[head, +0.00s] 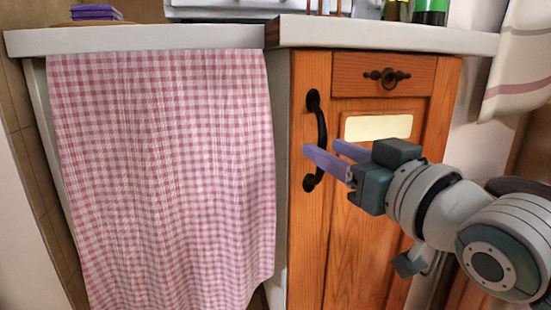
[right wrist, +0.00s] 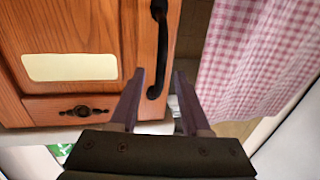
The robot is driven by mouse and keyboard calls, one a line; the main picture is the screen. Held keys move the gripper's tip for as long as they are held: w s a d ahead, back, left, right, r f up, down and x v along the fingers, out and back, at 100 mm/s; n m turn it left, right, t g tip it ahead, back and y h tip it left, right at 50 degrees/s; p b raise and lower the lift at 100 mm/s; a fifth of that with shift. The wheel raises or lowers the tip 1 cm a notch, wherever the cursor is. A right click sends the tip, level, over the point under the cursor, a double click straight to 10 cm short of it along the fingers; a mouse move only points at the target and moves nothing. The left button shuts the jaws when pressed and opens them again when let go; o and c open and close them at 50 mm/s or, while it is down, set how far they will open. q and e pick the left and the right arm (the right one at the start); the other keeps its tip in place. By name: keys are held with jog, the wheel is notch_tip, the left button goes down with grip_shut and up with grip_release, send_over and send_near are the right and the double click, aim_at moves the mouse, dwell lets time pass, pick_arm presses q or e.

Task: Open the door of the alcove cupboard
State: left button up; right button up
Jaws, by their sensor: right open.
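The alcove cupboard has an orange wooden door (head: 345,250) with a pale panel, and it looks closed in the head view. A black curved handle (head: 321,130) runs upright along the door's left side. My right gripper (head: 323,147) is open in front of the handle, and its purple fingers cover part of it. In the right wrist view the handle (right wrist: 162,40) shows between the two spread fingertips (right wrist: 160,74), nearer the left one. I cannot tell whether a finger touches it. My left gripper is not in view.
A small drawer front with a dark knob (head: 386,77) sits above the pale panel (head: 378,127). A pink checked curtain (head: 165,180) hangs left of the cupboard. A white countertop (head: 390,36) runs above, and a striped cloth (head: 520,60) hangs at the right.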

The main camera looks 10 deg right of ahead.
jog(key=shift+b+x, duration=0.4)
jog(key=shift+x, duration=0.9)
jog(key=shift+c, duration=0.3)
grip_shut()
